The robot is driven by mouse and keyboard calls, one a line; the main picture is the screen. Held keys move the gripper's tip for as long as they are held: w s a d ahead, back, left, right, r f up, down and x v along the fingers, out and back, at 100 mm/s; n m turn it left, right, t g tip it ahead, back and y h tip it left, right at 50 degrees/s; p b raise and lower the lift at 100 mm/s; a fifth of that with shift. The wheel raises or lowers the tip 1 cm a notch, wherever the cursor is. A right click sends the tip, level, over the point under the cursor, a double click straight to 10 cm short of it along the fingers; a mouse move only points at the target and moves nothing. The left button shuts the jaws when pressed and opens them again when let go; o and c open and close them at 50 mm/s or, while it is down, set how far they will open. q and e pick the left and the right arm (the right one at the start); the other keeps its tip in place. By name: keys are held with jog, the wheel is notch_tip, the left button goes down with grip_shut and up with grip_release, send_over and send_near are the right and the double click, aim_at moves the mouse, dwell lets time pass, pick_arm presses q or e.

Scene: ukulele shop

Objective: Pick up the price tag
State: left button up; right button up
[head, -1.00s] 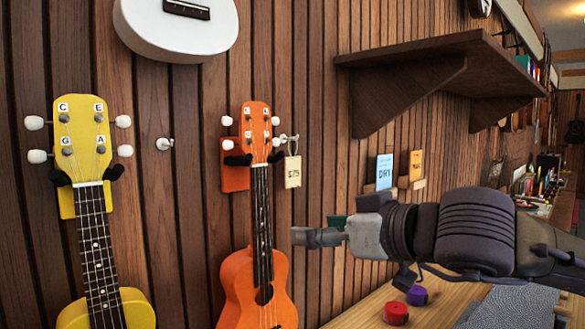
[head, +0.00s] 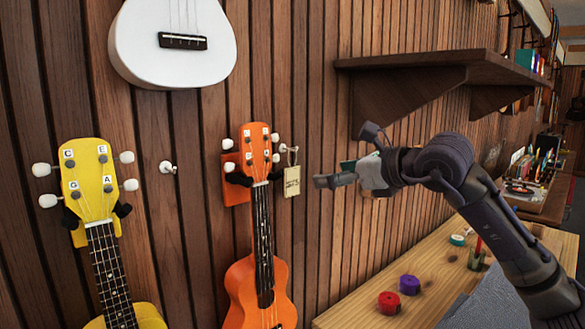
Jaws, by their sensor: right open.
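The price tag (head: 292,181) is a small cream card in the head view. It hangs by a loop from a peg on the wooden wall, just right of the orange ukulele's headstock. My right gripper (head: 322,181) is to the right of the tag at about the same height in the picture. Its fingers point left toward the tag, with a small gap showing between them and the card. The gripper is open and empty. How far it is from the wall in depth is hard to tell. My left gripper is not in the picture.
An orange ukulele (head: 262,250) and a yellow ukulele (head: 97,205) hang on the wall, with a white one (head: 175,45) above. A dark shelf (head: 440,62) juts out above my right arm. A wooden counter (head: 440,270) below holds a red roll (head: 390,302) and a purple roll (head: 409,284).

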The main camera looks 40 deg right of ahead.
jog(key=m, duration=0.1)
jog(key=m+p, duration=0.1)
jog(key=p, duration=0.6)
send_near(293, 177)
jog(key=x, duration=0.4)
jog(key=shift+w+d+f, duration=0.15)
jog(key=shift+w+d, duration=0.05)
jog(key=shift+d, duration=0.1)
jog(key=shift+w+f, duration=0.15)
jog(key=shift+w, duration=0.1)
jog(key=w+p, duration=0.1)
jog(key=w+a+p, duration=0.1)
jog(key=w+p, duration=0.1)
jog(key=shift+p, duration=0.3)
jog(key=shift+p+x, duration=0.35)
jog(key=shift+x, duration=0.75)
jog(key=shift+f, duration=0.3)
jog(key=shift+d, duration=0.1)
jog(key=shift+c, duration=1.2)
jog(key=c, duration=0.7)
